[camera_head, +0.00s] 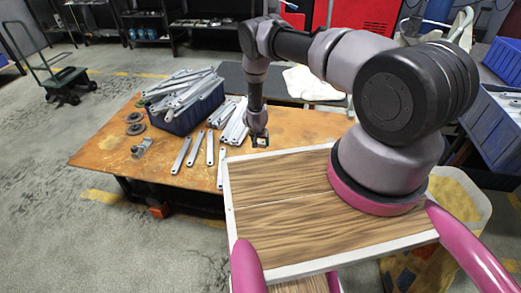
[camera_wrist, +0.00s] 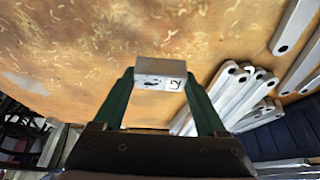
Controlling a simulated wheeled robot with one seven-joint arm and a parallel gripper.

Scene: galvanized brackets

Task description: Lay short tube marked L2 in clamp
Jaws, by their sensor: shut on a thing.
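My gripper (camera_wrist: 160,82) is shut on a short tube (camera_wrist: 152,68) in the wrist view. The tube is a small grey block shape held across the green fingertips, with a dark hole and a small dark mark on its near face. The mark looks like L2 but is small. In the head view my gripper (camera_head: 260,141) is low over the front right part of the wooden table, and the tube is hard to make out there. A small grey metal fixture, apparently the clamp (camera_head: 141,148), stands at the table's left, well apart from my gripper. The wrist view does not show it.
A blue bin (camera_head: 188,118) heaped with galvanized brackets stands on the table (camera_head: 110,153). Loose brackets (camera_head: 195,149) lie between the fixture and my gripper, and more (camera_wrist: 232,92) show in the wrist view. Two dark discs (camera_head: 135,129) lie behind the fixture.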

